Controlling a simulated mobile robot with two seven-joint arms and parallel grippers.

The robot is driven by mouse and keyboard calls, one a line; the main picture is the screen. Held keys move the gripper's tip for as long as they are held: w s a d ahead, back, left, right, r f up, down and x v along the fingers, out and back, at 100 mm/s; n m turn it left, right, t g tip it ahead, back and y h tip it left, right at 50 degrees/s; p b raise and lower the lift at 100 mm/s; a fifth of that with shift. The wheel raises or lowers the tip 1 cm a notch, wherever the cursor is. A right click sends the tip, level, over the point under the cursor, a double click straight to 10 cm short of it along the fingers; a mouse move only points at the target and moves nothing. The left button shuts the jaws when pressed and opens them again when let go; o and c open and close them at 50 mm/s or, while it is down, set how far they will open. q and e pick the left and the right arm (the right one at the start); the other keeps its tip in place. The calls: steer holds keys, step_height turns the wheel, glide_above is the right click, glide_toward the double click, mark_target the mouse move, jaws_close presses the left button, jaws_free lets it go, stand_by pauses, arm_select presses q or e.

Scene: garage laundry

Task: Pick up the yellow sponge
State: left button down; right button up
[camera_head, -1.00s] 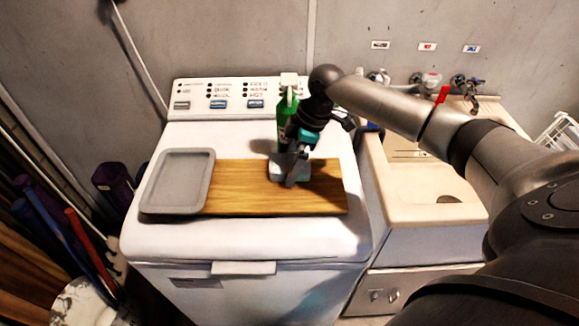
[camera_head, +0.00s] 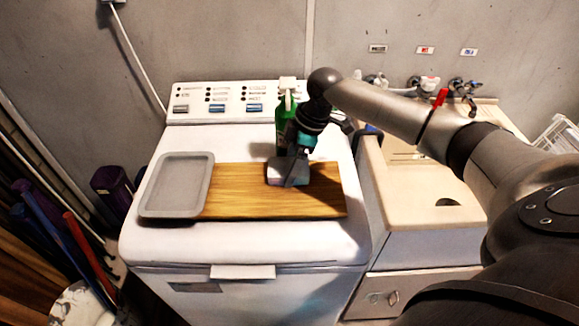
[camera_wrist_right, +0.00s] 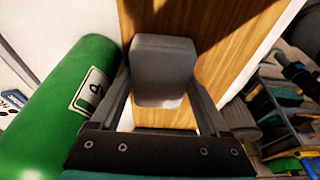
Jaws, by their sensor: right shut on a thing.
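My right gripper (camera_head: 288,180) points down at the wooden board (camera_head: 235,190) on top of the white washing machine. In the right wrist view, a grey block with rounded edges (camera_wrist_right: 163,68) is between its two fingers, and the gripper is shut on it. The block looks grey, not yellow, and no yellow sponge shows elsewhere. I cannot tell whether the block touches the board. My left gripper is in neither view.
A green bottle (camera_head: 283,108) stands close behind my right gripper, and also close beside it in the wrist view (camera_wrist_right: 68,105). A grey tray (camera_head: 177,185) lies at the board's left. A sink (camera_head: 420,215) is to the right.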

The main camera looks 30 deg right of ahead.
steer(key=shift+r, duration=0.5)
steer(key=shift+s+r, duration=0.1)
steer(key=shift+r, duration=0.2)
steer(key=s+a, duration=0.9)
steer(key=s, duration=0.6)
steer(key=shift+a+p, duration=0.2)
steer(key=shift+p, duration=0.25)
steer(key=shift+s+f, duration=0.1)
